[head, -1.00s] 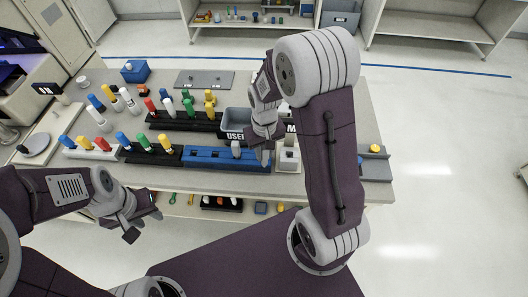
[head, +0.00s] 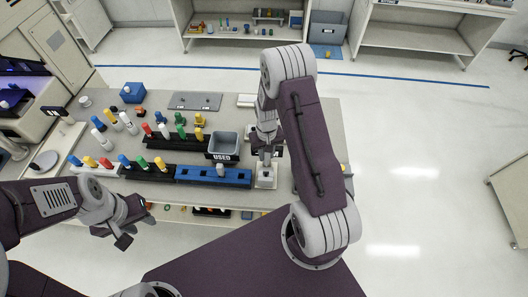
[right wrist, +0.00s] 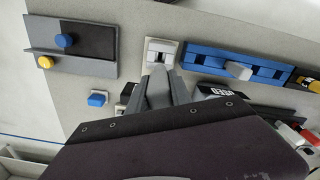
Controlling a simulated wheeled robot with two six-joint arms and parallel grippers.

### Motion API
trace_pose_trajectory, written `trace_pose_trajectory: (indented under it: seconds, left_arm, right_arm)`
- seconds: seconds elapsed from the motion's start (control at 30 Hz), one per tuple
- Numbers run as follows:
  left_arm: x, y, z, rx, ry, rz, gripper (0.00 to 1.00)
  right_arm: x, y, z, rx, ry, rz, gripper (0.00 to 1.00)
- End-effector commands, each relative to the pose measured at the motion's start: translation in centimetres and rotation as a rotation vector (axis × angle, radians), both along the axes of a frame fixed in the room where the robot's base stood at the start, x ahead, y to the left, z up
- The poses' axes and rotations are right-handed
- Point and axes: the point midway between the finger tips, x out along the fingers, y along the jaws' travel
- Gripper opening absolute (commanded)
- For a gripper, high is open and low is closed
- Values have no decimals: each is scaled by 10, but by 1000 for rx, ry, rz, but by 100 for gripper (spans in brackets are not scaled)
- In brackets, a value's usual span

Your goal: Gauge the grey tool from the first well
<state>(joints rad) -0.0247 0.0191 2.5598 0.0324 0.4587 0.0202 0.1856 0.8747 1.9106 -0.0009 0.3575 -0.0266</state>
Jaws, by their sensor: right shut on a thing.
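My right gripper (head: 266,160) is shut and stands over the white gauge block (head: 265,182) at the right end of the blue rack (head: 200,176). In the right wrist view, the gripper (right wrist: 158,85) points at the slotted white gauge block (right wrist: 160,48). What it holds looks grey, like the grey tool, but is mostly hidden between the fingers. I cannot tell whether it touches the block. Another pale grey tool (head: 220,170) stands in the blue rack and also shows in the right wrist view (right wrist: 238,70). My left gripper (head: 137,228) is open and empty in front of the bench.
Black and white racks with coloured tools fill the bench's left side. A grey bin marked USED (head: 224,145) stands behind the blue rack. In the right wrist view, a grey tray (right wrist: 75,65) with blue and yellow knobs lies left of the gauge block.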

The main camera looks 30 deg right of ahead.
Motion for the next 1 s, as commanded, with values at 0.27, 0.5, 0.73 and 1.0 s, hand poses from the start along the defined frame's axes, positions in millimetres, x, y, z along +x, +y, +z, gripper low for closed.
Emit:
trace_pose_trajectory:
  seconds: [0.27,0.5,0.73,1.0]
  left_arm:
    - [0,0,-3,0,0,0,36]
    - [0,0,-16,0,0,0,36]
    - [0,0,-36,0,0,0,36]
    - [0,0,-41,0,0,0,36]
  right_arm:
    - [0,0,-2,0,-1,1,0]
    - [0,0,-18,0,-1,1,0]
    - [0,0,-43,0,-2,1,0]
    - [0,0,-49,0,-2,1,0]
